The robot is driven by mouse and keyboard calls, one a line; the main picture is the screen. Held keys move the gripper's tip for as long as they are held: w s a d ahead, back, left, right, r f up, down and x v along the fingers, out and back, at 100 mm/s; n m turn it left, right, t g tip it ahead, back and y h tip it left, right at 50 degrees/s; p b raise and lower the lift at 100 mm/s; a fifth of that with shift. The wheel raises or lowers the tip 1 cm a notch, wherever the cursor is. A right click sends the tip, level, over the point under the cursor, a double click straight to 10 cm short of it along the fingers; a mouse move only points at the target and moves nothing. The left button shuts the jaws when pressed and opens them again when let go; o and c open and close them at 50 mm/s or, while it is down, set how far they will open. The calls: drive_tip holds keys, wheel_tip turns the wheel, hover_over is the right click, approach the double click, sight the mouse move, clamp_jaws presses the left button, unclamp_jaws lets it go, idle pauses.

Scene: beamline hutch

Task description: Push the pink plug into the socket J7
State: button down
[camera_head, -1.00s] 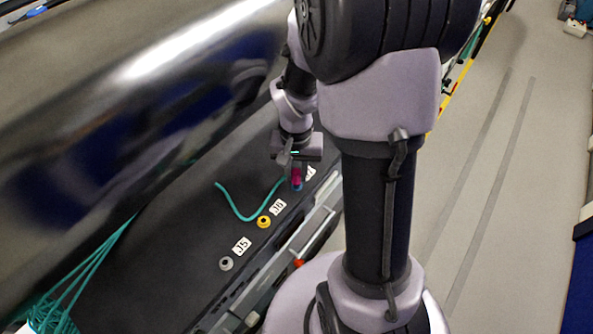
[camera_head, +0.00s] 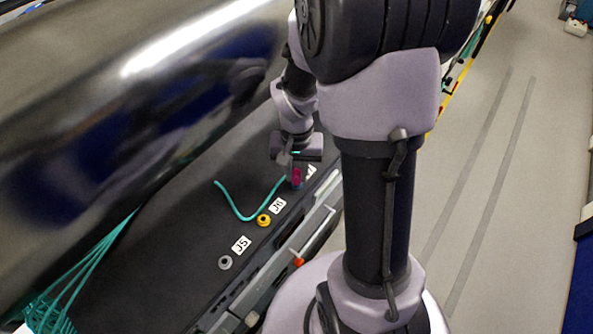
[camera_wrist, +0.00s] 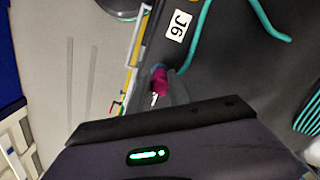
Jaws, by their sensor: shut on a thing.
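The pink plug (camera_head: 296,177) is upright in my gripper (camera_head: 296,168), low over the dark panel. In the wrist view the pink plug (camera_wrist: 160,82) shows at the tips of my gripper (camera_wrist: 163,97), which is shut on it. A blue part (camera_wrist: 158,68) shows right at the plug's lower end; it looks like the socket's ring. I cannot tell how deep the plug sits in it. The label beside it is mostly hidden by my gripper, so J7 cannot be read.
The yellow socket (camera_head: 263,220) by label J6 (camera_head: 277,206) and the grey socket (camera_head: 225,263) by label J5 (camera_head: 241,244) are empty. A teal cable (camera_head: 236,211) curves over the panel to near the plug. A large shiny cylinder (camera_head: 130,100) stands close on the left.

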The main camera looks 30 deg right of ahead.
drive_tip(key=shift+f, duration=0.2)
drive_tip(key=c, duration=1.1)
unclamp_jaws()
drive_tip(key=shift+c, duration=0.2)
